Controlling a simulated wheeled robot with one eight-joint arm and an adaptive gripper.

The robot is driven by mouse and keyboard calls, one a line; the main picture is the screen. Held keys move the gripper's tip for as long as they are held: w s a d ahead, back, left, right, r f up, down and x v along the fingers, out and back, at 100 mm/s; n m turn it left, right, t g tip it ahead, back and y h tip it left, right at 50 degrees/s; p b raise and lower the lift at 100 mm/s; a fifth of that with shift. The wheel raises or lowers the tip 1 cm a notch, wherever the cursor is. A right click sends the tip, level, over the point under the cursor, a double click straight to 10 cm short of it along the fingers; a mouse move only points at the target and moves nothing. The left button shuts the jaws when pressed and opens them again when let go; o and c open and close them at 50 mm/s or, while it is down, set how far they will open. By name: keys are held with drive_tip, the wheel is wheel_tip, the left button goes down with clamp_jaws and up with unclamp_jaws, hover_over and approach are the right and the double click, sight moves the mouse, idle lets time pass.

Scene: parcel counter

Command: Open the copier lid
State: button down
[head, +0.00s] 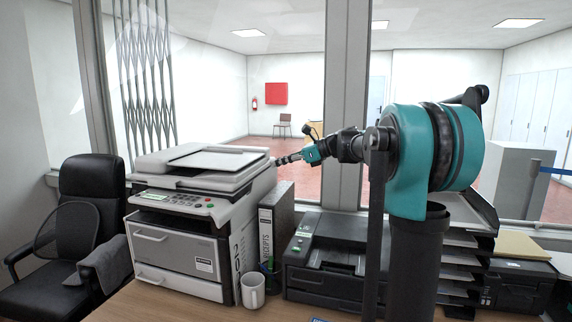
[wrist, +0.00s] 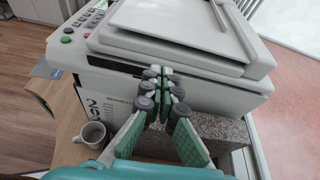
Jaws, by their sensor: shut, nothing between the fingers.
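The copier (head: 190,228) stands on the counter at the left, white and grey with a control panel on its front. Its lid (head: 152,162) lies down flat on top, closed as far as I can see. The lid also fills the top of the wrist view (wrist: 150,48). My gripper (head: 280,161) is beside the lid's right side in the head view, at about lid height. In the wrist view my gripper (wrist: 160,72) is shut and empty, its fingertips in front of the copier's side, just below the lid edge. I cannot tell whether they touch it.
A receipts binder (head: 275,228) stands close against the copier's right side. A white mug (head: 252,290) and a pen holder (head: 270,278) are in front of it. A black printer (head: 325,262) and stacked paper trays (head: 463,262) stand to the right. A black chair (head: 88,195) is at the left.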

drive_tip(key=w+x, duration=0.1)
drive_tip(key=x, duration=0.8)
drive_tip(key=shift+r+m, duration=0.3)
drive_tip(key=shift+w, duration=0.1)
drive_tip(key=shift+r, duration=0.1)
